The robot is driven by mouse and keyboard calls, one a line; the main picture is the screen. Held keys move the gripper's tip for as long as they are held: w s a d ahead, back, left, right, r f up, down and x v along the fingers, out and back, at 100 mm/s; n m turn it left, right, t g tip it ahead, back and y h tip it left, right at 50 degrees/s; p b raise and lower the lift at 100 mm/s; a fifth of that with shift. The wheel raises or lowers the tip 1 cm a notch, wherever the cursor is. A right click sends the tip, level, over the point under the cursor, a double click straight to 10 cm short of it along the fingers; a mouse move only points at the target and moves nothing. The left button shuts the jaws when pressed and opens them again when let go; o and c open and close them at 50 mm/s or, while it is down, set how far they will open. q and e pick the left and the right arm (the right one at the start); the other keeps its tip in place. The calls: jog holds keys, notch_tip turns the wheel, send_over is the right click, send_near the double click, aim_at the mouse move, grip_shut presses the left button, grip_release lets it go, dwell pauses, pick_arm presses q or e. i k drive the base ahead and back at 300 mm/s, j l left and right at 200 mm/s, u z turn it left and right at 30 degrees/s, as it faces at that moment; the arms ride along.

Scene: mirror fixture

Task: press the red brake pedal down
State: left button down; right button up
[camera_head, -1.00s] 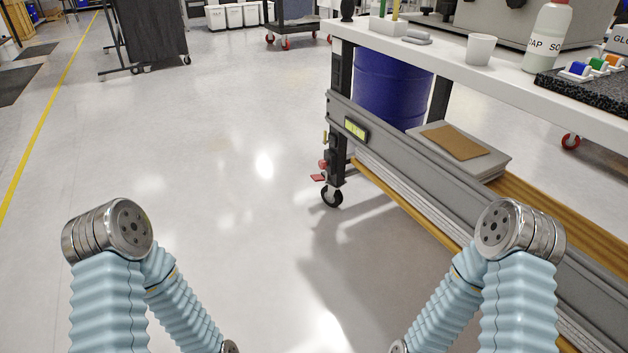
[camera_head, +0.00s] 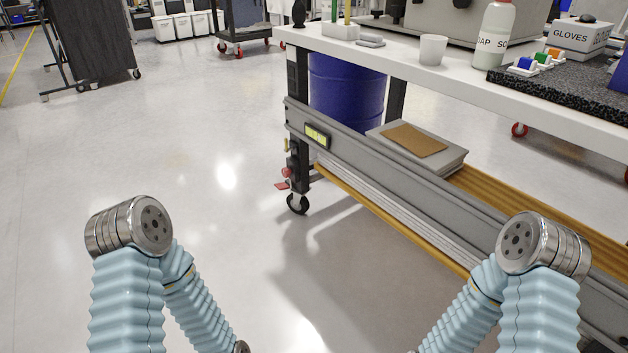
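The red brake pedal (camera_head: 282,186) sticks out to the left near the floor, just above the black caster wheel (camera_head: 297,203) at the near left leg of the workbench. A second small red part (camera_head: 286,172) shows just above it. Whether the pedal is up or down is too small to tell. My two arms rise from the bottom edge in light blue sleeves, with metal elbow joints at left and right. Both forearms run down out of the picture, so neither gripper shows. The pedal is well ahead of my arms, and nothing touches it.
The white workbench top (camera_head: 460,82) carries a cup (camera_head: 433,49), a soap bottle (camera_head: 493,38) and a glove box (camera_head: 580,37). A blue drum (camera_head: 345,92) stands beneath. The grey rail (camera_head: 400,170) runs along the right. The floor (camera_head: 150,150) left of the pedal is clear.

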aim_at(281, 186)
jog(key=i+j+z, duration=0.1)
jog(key=j+z, duration=0.25)
jog(key=i+j+z, duration=0.15)
jog(key=z, duration=0.25)
jog(key=j+z, duration=0.75)
jog(key=j, duration=1.85)
jog(key=i+j, duration=0.3)
jog(key=i, duration=0.15)
